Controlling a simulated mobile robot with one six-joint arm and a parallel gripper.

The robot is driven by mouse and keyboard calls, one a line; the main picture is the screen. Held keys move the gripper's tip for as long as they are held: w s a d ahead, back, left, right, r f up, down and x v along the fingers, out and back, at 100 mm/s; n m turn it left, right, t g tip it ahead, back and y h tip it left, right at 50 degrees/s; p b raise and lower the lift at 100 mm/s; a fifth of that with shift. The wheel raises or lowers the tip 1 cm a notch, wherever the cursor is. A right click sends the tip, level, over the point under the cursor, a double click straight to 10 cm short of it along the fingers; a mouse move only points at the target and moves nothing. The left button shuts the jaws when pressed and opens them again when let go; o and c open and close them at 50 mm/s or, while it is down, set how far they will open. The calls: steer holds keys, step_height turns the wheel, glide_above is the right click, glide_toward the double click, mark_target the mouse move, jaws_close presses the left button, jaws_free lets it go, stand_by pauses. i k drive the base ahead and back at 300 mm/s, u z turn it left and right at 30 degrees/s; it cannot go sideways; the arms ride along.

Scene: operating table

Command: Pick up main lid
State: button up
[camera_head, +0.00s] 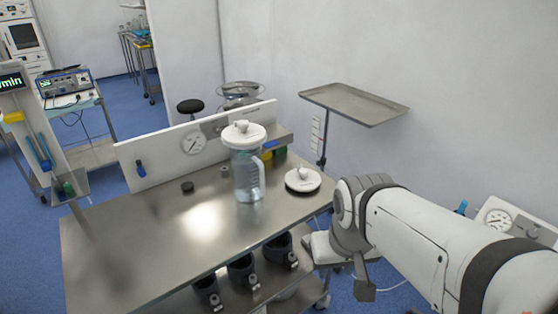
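A clear jug with a handle (247,178) stands upright on the metal table, with bluish contents. A wide white lid with a raised knob (244,135) sits on its top. A second, smaller white round lid with a small knob (303,181) lies on the table just right of the jug. The frame does not show which one is called the main lid. My arm (415,240) reaches in from the lower right and ends beside the table's right edge, apart from both lids. I cannot make out the gripper's fingers or whether it holds anything.
The steel table top (130,245) is mostly clear on the left and front. A small dark cap (187,187) lies left of the jug. A white back panel with a gauge (194,142) runs behind. Black holders (242,270) hang under the front edge. A raised metal tray (355,102) stands behind right.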

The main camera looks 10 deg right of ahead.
mark_target(299, 179)
steer(key=u, duration=0.15)
steer(key=k, duration=0.3)
steer(key=z, duration=0.3)
steer(key=i, duration=0.85)
steer(key=z, duration=0.9)
steer(key=k, duration=0.15)
steer(key=z, duration=0.8)
